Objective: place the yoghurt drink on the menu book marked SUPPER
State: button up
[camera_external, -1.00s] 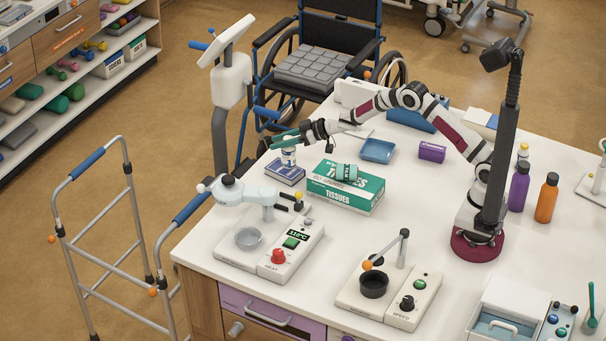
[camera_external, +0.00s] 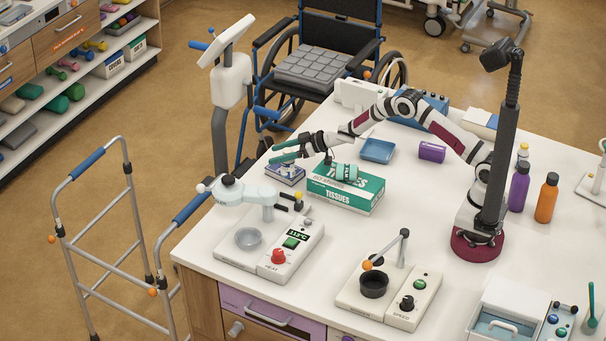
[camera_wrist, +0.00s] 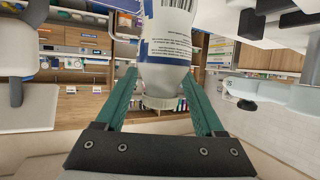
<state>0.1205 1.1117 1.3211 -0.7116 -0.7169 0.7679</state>
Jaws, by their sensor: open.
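A white bottle with a blue label and white cap (camera_wrist: 168,60), which looks like the yoghurt drink, fills the middle of the wrist view, cap lowest in the picture. My gripper (camera_external: 272,154) is open, with its green fingers on either side of the bottle's cap end; they also show in the wrist view (camera_wrist: 164,100). In the external view the gripper largely hides the bottle. A dark blue flat box or book (camera_external: 286,174) lies just below the gripper; whether it is the menu book I cannot tell, as no SUPPER marking is readable.
A white device with a red knob (camera_external: 278,256) stands in front.

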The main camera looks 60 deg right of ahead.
jog(key=shift+r, duration=0.15)
jog(key=s+d+r+m+g+h, duration=0.1)
jog(key=s+d+r+m+h, duration=0.2)
jog(key=s, duration=0.4)
jog(key=s+d+r+g+h, duration=0.1)
jog(key=s+d+r, duration=0.2)
jog(key=s+r, duration=0.3)
jog(key=s+d+r+m+g+h, duration=0.1)
jog(key=s+d+r+m+h, duration=0.15)
jog(key=s, duration=0.55)
jog(key=s+a+m+g+y, duration=0.1)
jog(key=s+a+g, duration=0.3)
jog(key=s, duration=1.3)
jog(key=s+a+r+m+g+y, duration=0.1)
jog(key=s+a+g, duration=0.4)
jog(key=s, duration=1.1)
jog(key=shift+s+a+r+m+g+y, duration=0.15)
jog(key=shift+s+a+m+g+y, duration=0.3)
jog(key=shift+m, duration=0.8)
